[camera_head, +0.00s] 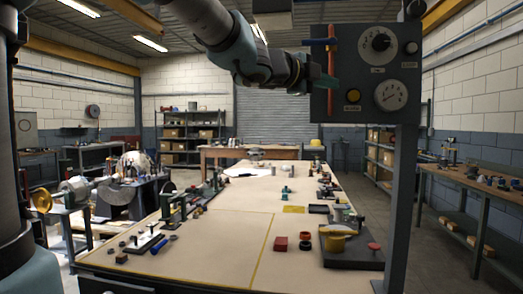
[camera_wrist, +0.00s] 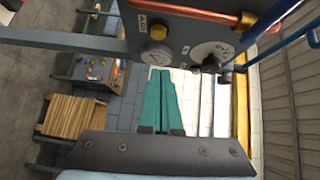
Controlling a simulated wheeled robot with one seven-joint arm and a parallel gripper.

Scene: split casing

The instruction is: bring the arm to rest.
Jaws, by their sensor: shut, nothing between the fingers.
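My gripper (camera_head: 328,84) is raised high at the end of my arm, in front of the dark control panel (camera_head: 350,100) in the head view. In the wrist view my gripper's green fingers (camera_wrist: 160,78) lie side by side, shut and empty, with the panel (camera_wrist: 165,18) beyond their tips. I cannot tell how far apart the tips and the panel are. The panel carries a yellow button (camera_head: 353,95), a dial (camera_head: 377,42) and a gauge (camera_head: 391,95). A red pipe (camera_head: 331,75) and a blue handle (camera_head: 318,42) are close to my gripper.
A long workbench (camera_head: 220,228) with small parts and tools lies below my arm. A grey post (camera_head: 403,185) supports the panel on the right. A side bench (camera_head: 485,185) stands at right, shelves (camera_head: 190,135) at the back. The front left-middle of the workbench is mostly clear.

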